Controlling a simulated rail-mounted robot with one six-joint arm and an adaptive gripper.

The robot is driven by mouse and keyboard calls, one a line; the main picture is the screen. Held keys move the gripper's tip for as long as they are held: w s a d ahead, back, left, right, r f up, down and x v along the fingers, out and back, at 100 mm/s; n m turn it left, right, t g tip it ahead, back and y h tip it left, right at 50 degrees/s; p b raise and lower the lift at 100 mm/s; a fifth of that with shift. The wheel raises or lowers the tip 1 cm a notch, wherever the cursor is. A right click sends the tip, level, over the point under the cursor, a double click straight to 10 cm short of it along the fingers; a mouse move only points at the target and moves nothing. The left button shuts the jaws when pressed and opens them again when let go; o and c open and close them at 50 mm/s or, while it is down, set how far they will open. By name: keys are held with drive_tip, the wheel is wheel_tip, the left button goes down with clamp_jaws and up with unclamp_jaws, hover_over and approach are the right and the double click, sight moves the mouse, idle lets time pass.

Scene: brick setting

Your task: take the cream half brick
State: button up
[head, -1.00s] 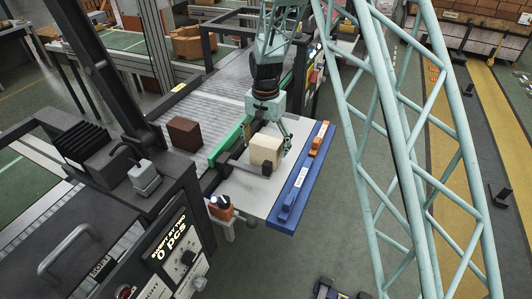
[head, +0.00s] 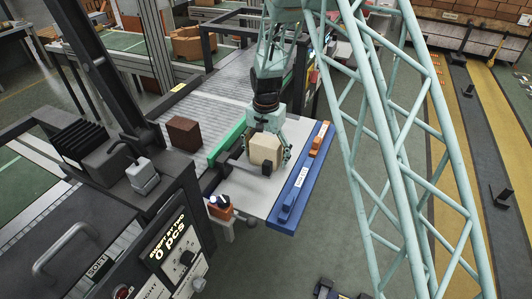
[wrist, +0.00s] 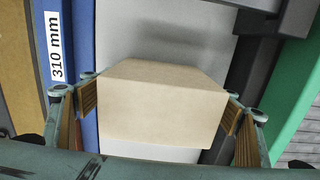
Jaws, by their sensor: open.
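The cream half brick (head: 265,150) stands on the pale grey plate (head: 254,206) beside the conveyor. It also fills the middle of the wrist view (wrist: 162,104). My gripper (head: 270,150) is down over the brick with its fingers apart. In the wrist view my gripper (wrist: 160,118) has one padded finger at the brick's left and one at its right. The right finger looks close to or against the brick; a small gap shows on the left. The brick's underside is hidden.
A dark brown brick (head: 184,132) sits on the roller conveyor (head: 206,107). A green strip (head: 227,143) and a dark bar stop (head: 243,168) lie left of the cream brick. A blue rail (head: 301,184) runs along the plate's right edge. An orange block (head: 220,206) sits at the front corner.

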sight(266, 141)
drive_tip(key=shift+c, duration=0.6)
drive_tip(key=c, duration=1.2)
drive_tip(key=shift+o, duration=0.2)
drive_tip(key=shift+r, duration=0.2)
drive_tip(key=shift+r+p, duration=0.8)
drive_tip(key=shift+r, duration=4.05)
